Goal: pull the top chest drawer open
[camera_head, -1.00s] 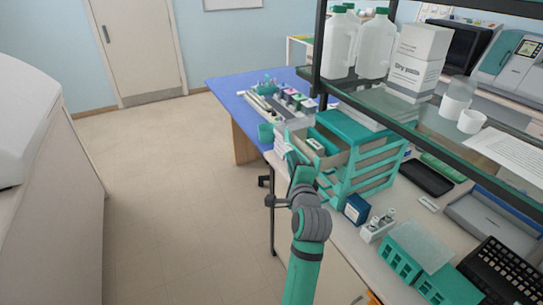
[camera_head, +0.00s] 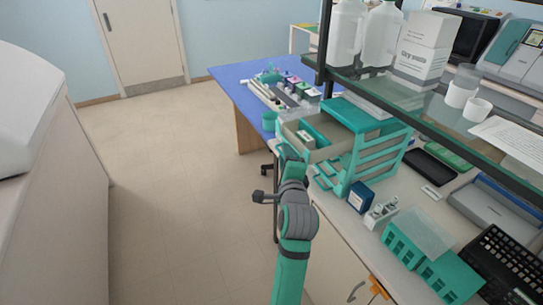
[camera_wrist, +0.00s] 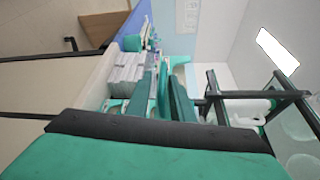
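The teal drawer chest (camera_head: 372,150) stands on the bench, right of centre in the head view. Its top drawer (camera_head: 330,152) sticks well out to the left, showing a beige inside with a teal-and-white item in it. My gripper (camera_head: 289,152) is at the front of this drawer. In the wrist view, my gripper's teal fingers (camera_wrist: 162,95) stand close together with a narrow teal piece between them, seemingly the drawer's handle. The contact itself is mostly hidden. The lower drawers look shut.
A blue-topped table (camera_head: 232,80) with staining items stands behind the chest. A glass shelf (camera_head: 420,98) with bottles and a box overhangs the bench. A dark blue box (camera_head: 361,197) and teal racks (camera_head: 416,262) lie nearer. The floor (camera_head: 170,190) at left is clear.

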